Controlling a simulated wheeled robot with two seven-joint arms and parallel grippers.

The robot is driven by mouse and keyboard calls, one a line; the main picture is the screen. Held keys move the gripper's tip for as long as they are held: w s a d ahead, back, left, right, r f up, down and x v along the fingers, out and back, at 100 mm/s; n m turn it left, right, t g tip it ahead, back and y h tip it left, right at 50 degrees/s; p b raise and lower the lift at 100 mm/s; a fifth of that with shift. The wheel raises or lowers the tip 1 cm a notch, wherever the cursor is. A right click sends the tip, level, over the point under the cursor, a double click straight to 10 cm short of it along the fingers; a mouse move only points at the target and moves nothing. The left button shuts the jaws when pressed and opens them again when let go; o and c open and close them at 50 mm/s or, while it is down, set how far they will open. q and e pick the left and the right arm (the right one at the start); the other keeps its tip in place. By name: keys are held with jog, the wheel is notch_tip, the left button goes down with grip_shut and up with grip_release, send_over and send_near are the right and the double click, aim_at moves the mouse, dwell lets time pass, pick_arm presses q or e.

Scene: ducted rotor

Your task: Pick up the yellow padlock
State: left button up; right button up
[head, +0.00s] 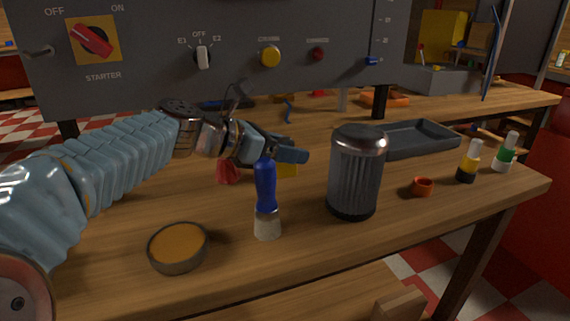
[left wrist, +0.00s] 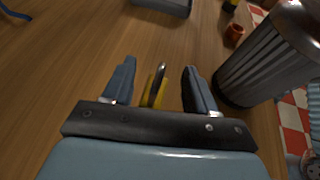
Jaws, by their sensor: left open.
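A gap shows between the padlock and each finger. The lower part of the padlock is hidden by the gripper body in the wrist view. My right gripper is not in view.
A ribbed metal canister (head: 356,172) stands close right of the gripper. A round tin (head: 178,247), red object (head: 228,173), orange ring (head: 423,187), grey tray (head: 420,138) and two small bottles are on the bench. A control panel (head: 230,50) overhangs behind.

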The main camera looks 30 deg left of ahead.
pick_arm(q)
grip_shut()
dwell(0.3)
notch_tip(320, 180, up, 10)
jog(key=p, duration=0.2)
jog(key=shift+p, duration=0.35)
